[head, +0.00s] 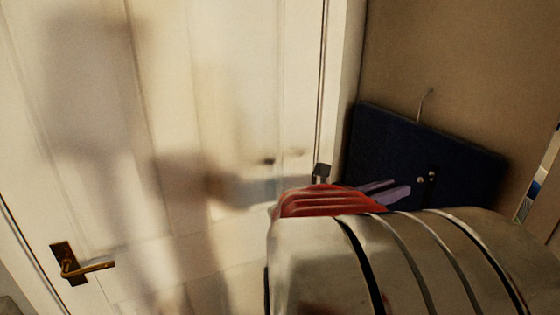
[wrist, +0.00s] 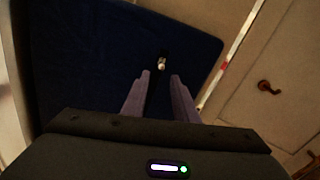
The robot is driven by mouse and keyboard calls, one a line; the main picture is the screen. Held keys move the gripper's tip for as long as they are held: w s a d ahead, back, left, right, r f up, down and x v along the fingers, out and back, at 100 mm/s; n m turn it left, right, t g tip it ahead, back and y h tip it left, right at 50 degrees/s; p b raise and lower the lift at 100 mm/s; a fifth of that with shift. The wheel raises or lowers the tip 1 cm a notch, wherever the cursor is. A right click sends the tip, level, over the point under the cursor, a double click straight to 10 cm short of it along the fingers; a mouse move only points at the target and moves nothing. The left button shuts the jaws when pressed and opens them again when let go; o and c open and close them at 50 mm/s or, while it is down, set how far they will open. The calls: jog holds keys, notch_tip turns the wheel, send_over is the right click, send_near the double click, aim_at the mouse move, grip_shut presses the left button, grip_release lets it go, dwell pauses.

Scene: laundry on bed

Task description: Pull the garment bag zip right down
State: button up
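The dark blue garment bag (head: 450,152) hangs by a thin hook (head: 424,103) against the brown wall; it also fills the left and middle of the wrist view (wrist: 85,60). A small shiny zip pull (wrist: 161,64) shows on the bag in the wrist view, and bright metal spots (head: 420,180) show there in the head view. My gripper (wrist: 160,75) has its two purple fingers apart, with nothing seen held. The zip pull appears just beyond the fingertips, in line with the gap. In the head view my arm hides the bag's lower part.
A white panelled door (head: 180,130) with a brass handle (head: 75,265) stands left of the bag in the head view. In the wrist view another pale door (wrist: 275,75) with a handle (wrist: 267,87) is at the right, beyond the bag's edge.

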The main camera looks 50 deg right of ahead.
aim_at(421, 179)
jog(key=x, duration=1)
jog(key=shift+s+d, duration=0.1)
jog(key=shift+d, duration=0.25)
jog(key=shift+c, duration=0.2)
grip_shut()
jog(key=shift+a, duration=0.1)
jog(key=shift+f, duration=0.1)
